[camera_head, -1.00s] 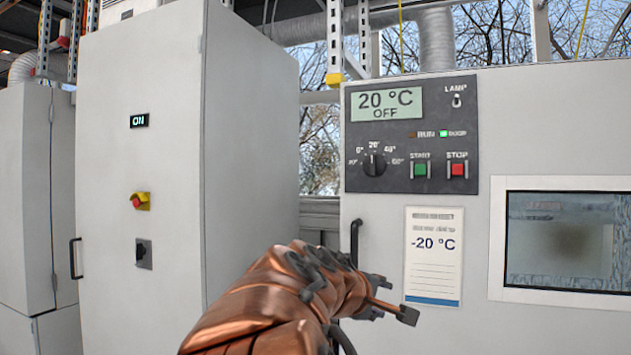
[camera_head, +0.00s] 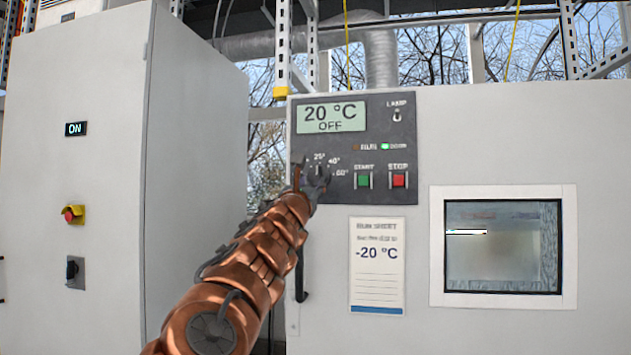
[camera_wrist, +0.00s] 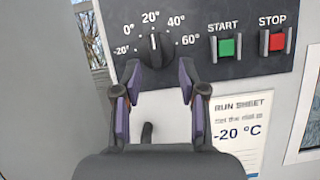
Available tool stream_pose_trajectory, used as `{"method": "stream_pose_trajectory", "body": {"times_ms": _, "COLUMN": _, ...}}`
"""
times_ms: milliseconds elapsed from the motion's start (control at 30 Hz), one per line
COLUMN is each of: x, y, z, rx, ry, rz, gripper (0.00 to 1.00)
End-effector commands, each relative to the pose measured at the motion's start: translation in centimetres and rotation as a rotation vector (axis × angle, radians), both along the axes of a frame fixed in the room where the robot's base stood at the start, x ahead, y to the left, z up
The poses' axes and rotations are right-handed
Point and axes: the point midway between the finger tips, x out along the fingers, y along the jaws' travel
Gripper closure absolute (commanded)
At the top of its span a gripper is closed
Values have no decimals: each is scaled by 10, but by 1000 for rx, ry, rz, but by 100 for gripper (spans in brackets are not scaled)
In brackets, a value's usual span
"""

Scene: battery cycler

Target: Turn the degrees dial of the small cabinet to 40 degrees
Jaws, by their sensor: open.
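The degrees dial (camera_wrist: 155,50) is a black knob on the dark control panel (camera_head: 400,170) of the small cabinet (camera_head: 500,130). In the wrist view its white pointer is up, near the 20° mark, and marks run from -20° to 60°. The display (camera_head: 331,117) reads 20 °C, OFF. My gripper (camera_wrist: 158,75) is open, its two fingertips just below the dial and to either side of it. Whether they touch it I cannot tell. In the head view my gripper (camera_head: 311,180) covers most of the dial.
Green START (camera_head: 364,181) and red STOP (camera_head: 398,180) buttons sit right of the dial; a lamp switch (camera_head: 397,116) is above. A run sheet (camera_head: 377,265) reading -20 °C hangs below. A door handle (camera_head: 300,270) is beside my arm. A tall cabinet (camera_head: 195,160) stands left.

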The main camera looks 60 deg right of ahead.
Motion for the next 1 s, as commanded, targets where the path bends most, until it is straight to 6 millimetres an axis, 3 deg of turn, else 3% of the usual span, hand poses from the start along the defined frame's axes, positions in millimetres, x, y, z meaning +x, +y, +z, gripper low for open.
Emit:
{"method": "stream_pose_trajectory", "body": {"times_ms": 267, "x": 12, "y": -14, "z": -8, "rx": -26, "ry": 120, "rz": -19, "gripper": 58}}
{"method": "stream_pose_trajectory", "body": {"times_ms": 1000, "x": 34, "y": -67, "z": 18, "rx": -25, "ry": 116, "rz": -14, "gripper": 58}}
